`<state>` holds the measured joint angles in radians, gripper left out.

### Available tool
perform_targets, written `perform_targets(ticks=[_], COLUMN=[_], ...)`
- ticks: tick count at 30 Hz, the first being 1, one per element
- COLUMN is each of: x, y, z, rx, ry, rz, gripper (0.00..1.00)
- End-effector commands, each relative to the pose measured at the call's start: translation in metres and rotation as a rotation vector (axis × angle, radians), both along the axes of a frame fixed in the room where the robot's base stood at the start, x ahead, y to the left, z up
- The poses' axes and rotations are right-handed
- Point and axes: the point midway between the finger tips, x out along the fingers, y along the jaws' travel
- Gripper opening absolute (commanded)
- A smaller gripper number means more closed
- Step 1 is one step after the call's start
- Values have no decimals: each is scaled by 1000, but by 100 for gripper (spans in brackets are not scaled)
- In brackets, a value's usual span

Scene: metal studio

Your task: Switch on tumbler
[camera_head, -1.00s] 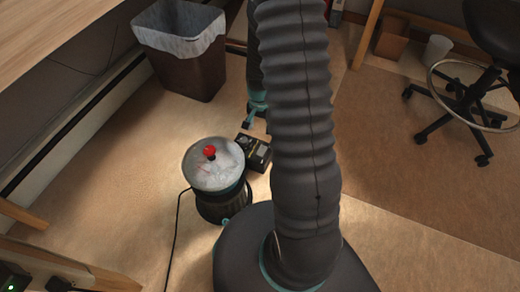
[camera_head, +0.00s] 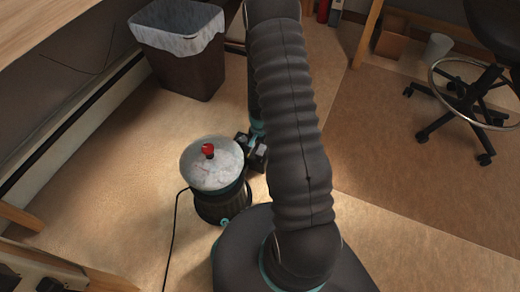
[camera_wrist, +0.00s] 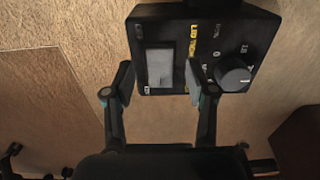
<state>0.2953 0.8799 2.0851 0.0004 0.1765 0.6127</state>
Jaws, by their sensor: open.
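The tumbler drum (camera_head: 210,182) stands on the floor with a pale, cloudy lid and a red knob (camera_head: 208,149) on top. Its black control box (camera_head: 243,141) is on the floor just right of it, partly hidden by my arm and gripper (camera_head: 257,140). In the wrist view the box (camera_wrist: 215,20) shows a pale rectangular switch (camera_wrist: 160,67), yellow and white lettering and a round dial (camera_wrist: 234,76) at right. My gripper (camera_wrist: 160,84) is open, its fingertips either side of the pale switch. I cannot tell whether they touch the box, or the switch's position.
A black cord (camera_head: 174,232) runs from the drum toward the lower edge. A lined waste bin (camera_head: 188,68) stands behind, by the wall. A wheeled stool (camera_head: 466,98) is at far right. Open floor (camera_head: 400,190) lies right of my arm.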

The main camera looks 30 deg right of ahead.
Motion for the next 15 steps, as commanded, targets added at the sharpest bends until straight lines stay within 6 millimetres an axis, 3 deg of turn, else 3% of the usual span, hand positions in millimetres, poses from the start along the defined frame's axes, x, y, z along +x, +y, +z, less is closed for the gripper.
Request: perform_targets(ticks=[4, 14, 15], x=[0, 0, 0], y=[0, 0, 0], z=[-10, -13, -13], rx=[0, 0, 0], ry=[0, 0, 0], rz=[0, 0, 0], gripper=[56, 56, 46])
